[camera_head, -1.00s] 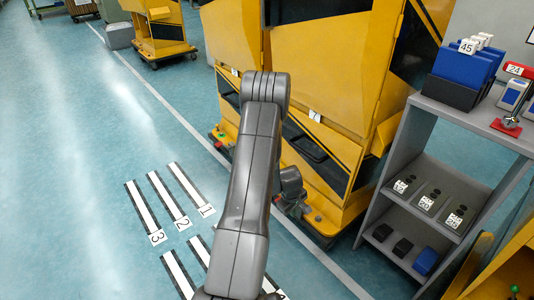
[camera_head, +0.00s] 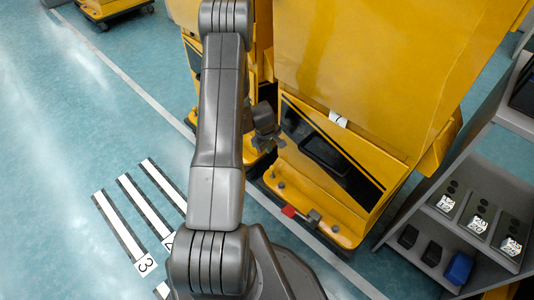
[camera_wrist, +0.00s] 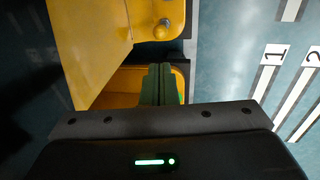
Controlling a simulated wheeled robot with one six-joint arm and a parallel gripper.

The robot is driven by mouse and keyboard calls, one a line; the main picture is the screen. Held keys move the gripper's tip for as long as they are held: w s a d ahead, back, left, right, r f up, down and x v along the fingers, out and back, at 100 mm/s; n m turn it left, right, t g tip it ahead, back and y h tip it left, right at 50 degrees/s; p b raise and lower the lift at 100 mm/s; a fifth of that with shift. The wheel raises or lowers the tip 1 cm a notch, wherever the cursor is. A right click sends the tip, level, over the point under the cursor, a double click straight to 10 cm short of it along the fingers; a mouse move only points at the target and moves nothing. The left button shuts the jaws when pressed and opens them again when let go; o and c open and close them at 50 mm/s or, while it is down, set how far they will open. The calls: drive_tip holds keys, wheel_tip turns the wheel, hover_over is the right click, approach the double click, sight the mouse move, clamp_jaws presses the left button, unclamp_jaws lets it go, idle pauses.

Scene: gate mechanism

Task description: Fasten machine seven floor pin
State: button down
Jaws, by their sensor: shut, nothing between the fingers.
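The machine with the label 7 (camera_head: 338,119) is a tall yellow cabinet with a black-striped front panel. Its yellow foot (camera_head: 305,205) lies near the floor and carries grey knobs, a small red piece (camera_head: 288,211) and a grey block (camera_head: 314,215) beside it. I cannot tell which of these is the floor pin. My gripper (camera_head: 270,144) is beside the left end of this foot, apart from the red piece. In the wrist view my gripper's fingers (camera_wrist: 160,82) are together and empty, over a gap between two yellow bases. A grey round knob (camera_wrist: 165,25) shows above them.
Another yellow machine (camera_head: 195,55) stands close behind at the left. A grey shelf (camera_head: 400,242) with several small boxes is at the right. White floor strips (camera_head: 120,225) lie at the left. Open floor (camera_head: 50,130) extends to the left.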

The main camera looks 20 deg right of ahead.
sight(272, 168)
drive_tip(key=shift+s, duration=0.1)
idle(0.3)
drive_tip(key=f+b, duration=0.1)
drive_tip(key=f, duration=0.3)
drive_tip(key=w+d+f+b, duration=0.1)
drive_tip(key=f+b, duration=0.1)
drive_tip(key=f, duration=0.3)
drive_tip(key=d+f+b, duration=0.1)
drive_tip(key=f+b, duration=0.1)
drive_tip(key=f, duration=0.2)
drive_tip(key=shift+w+d+f, duration=0.15)
drive_tip(key=shift+w+f, duration=0.15)
drive_tip(key=shift+f, duration=0.05)
wheel_tip(272, 168, down, 3)
drive_tip(key=b, duration=0.3)
wheel_tip(272, 168, up, 14)
drive_tip(key=s+a+p, duration=0.1)
drive_tip(key=a+p, duration=0.1)
drive_tip(key=p, duration=0.3)
drive_tip(key=shift+s+a, duration=0.2)
drive_tip(key=shift+s, duration=0.1)
